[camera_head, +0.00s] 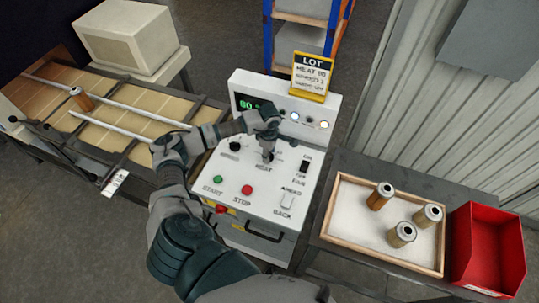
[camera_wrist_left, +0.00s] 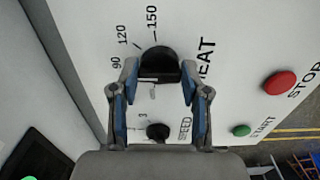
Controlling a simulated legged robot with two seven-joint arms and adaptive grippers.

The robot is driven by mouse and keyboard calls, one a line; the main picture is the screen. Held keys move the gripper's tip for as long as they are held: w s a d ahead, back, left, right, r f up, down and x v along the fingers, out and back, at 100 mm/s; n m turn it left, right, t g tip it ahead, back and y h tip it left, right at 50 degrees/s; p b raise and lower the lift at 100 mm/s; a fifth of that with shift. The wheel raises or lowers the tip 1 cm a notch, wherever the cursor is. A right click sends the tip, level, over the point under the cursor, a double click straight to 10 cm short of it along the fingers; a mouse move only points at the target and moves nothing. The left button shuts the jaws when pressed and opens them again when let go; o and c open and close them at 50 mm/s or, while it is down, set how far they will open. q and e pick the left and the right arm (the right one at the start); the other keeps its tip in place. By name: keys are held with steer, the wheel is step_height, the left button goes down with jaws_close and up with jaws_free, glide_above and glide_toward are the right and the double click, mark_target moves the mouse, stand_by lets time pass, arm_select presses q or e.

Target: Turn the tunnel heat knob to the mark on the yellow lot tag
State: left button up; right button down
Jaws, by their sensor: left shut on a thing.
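The black heat knob (camera_wrist_left: 158,62) shows in the left wrist view beside the word HEAT, with marks 90, 120 and 150 around it. I cannot tell exactly where its pointer stands. My left gripper (camera_wrist_left: 159,76) is shut on the knob, one finger at each side. In the head view this gripper (camera_head: 267,156) reaches down onto the white control panel (camera_head: 232,180) and hides most of the knob. The yellow lot tag (camera_head: 311,76) stands on top of the panel housing. It has a HEAT line whose number is too small to read surely. My right gripper is out of view.
The speed knob (camera_head: 235,146), green start button (camera_head: 218,180), red stop button (camera_head: 247,189) and two rocker switches are close by. A conveyor (camera_head: 120,139) lies left. A wooden tray (camera_head: 333,220) with three cartridges and a red bin (camera_head: 487,250) stand right.

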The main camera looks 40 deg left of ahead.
arm_select(q)
steer(key=shift+s+f, duration=0.15)
steer(key=shift+f, duration=0.1)
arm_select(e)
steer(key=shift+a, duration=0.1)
arm_select(q)
steer(key=o, duration=1.1)
steer(key=shift+o, duration=0.2)
steer(key=shift+w+a, duration=0.1)
steer(key=shift+w, duration=0.15)
steer(key=shift+r, duration=0.1)
step_height(320, 180, up, 12)
steer(key=shift+f, duration=0.25)
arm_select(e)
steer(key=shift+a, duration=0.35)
arm_select(q)
steer(key=shift+w+a, duration=0.1)
steer(key=shift+f, duration=0.1)
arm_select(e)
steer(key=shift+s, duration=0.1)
